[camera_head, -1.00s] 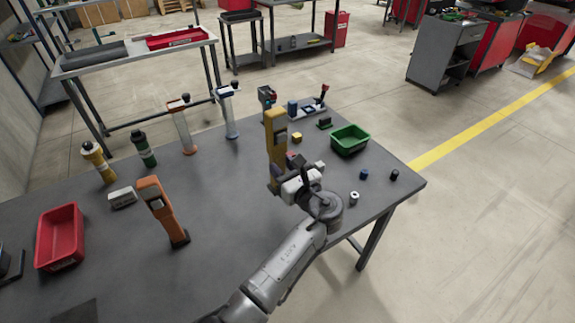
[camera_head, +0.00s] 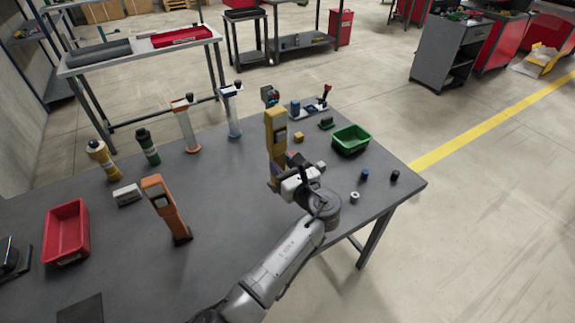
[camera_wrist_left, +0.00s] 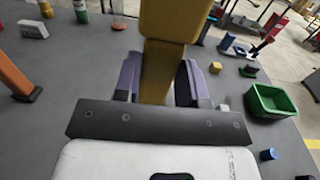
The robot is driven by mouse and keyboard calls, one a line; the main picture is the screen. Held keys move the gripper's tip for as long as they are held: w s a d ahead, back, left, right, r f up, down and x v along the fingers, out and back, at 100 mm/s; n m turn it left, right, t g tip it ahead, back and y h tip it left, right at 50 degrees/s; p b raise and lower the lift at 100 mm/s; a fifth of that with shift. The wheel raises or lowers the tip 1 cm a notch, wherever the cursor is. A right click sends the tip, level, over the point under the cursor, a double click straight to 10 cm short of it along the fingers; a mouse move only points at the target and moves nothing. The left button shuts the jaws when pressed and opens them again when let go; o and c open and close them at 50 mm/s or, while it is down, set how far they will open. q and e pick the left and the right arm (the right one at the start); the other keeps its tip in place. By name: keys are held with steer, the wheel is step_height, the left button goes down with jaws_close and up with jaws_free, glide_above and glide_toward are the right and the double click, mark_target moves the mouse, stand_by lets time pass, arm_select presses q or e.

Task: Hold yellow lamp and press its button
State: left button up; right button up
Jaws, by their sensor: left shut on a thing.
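The yellow lamp (camera_head: 274,132) stands upright near the middle of the dark table in the head view. My left gripper (camera_head: 284,180) is shut on its lower part. In the left wrist view the lamp (camera_wrist_left: 165,60) rises between the two fingers of the left gripper (camera_wrist_left: 160,82). Its button cannot be made out, and its foot is partly hidden by the gripper, so I cannot tell whether it touches the table. My right gripper is in neither view.
An orange lamp (camera_head: 163,207) stands to the left, with a red bin (camera_head: 66,233) further left. A green bin (camera_head: 351,140), a small yellow block (camera_head: 298,137) and small cylinders (camera_head: 365,174) lie to the right. Several bottle-like items (camera_head: 148,148) line the back left.

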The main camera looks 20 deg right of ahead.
arm_select(q)
steer(key=shift+w+a+p, duration=0.7)
steer(key=shift+w+a, duration=0.6)
steer(key=shift+a, duration=0.3)
steer(key=shift+w+a+p, duration=0.25)
steer(key=shift+w+a, duration=0.7)
steer(key=shift+a, duration=0.2)
steer(key=shift+w+a+p, duration=0.25)
steer(key=shift+w+a, duration=0.65)
steer(key=shift+a, duration=0.25)
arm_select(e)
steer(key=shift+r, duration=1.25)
arm_select(q)
steer(key=shift+f, duration=0.1)
step_height(320, 180, down, 11)
steer(key=b, duration=0.7)
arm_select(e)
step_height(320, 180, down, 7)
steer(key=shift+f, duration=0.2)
arm_select(q)
steer(key=shift+b, duration=0.3)
steer(key=o, duration=0.7)
steer(key=shift+c, duration=0.2)
jaws_close()
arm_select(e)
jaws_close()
